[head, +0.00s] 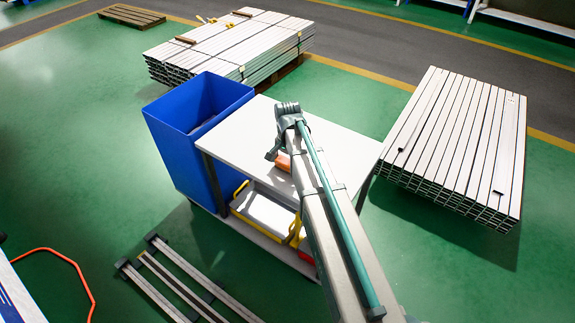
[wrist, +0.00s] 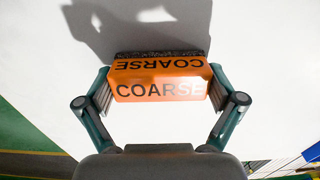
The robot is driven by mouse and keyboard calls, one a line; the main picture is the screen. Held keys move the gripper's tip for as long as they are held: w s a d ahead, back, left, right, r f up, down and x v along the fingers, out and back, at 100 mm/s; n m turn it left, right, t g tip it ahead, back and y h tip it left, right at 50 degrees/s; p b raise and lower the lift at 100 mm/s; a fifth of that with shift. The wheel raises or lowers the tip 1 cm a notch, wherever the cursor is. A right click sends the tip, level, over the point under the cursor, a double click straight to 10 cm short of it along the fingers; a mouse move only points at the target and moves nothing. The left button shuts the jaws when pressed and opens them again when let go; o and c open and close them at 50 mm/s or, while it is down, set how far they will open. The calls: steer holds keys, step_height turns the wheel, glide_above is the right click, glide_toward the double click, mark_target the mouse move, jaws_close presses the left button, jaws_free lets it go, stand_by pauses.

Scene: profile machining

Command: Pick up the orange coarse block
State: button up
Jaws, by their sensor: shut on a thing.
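The orange coarse block (wrist: 160,84) sits between the two fingers of my gripper (wrist: 159,90) in the wrist view. It is orange with the word COARSE on two faces and a dark rough strip along its far side. Both fingers touch its ends, and my gripper is shut on it. In the head view the block (head: 283,162) shows as a small orange patch beside my arm, over the white table top (head: 335,150). My arm hides part of it. I cannot tell whether the block touches the table.
A blue bin (head: 175,150) stands at the left of the table. A yellow-edged tray (head: 265,213) is on the shelf below. Stacks of metal profiles lie behind (head: 230,45) and at the right (head: 460,140). Metal rails (head: 190,285) lie on the green floor. The table top is otherwise clear.

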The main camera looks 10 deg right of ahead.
steer(key=shift+r, duration=0.6)
steer(key=s+r+b, duration=0.1)
steer(key=s+r, duration=1)
steer(key=s, duration=0.3)
steer(key=shift+a+r, duration=0.3)
steer(key=shift+a, duration=0.15)
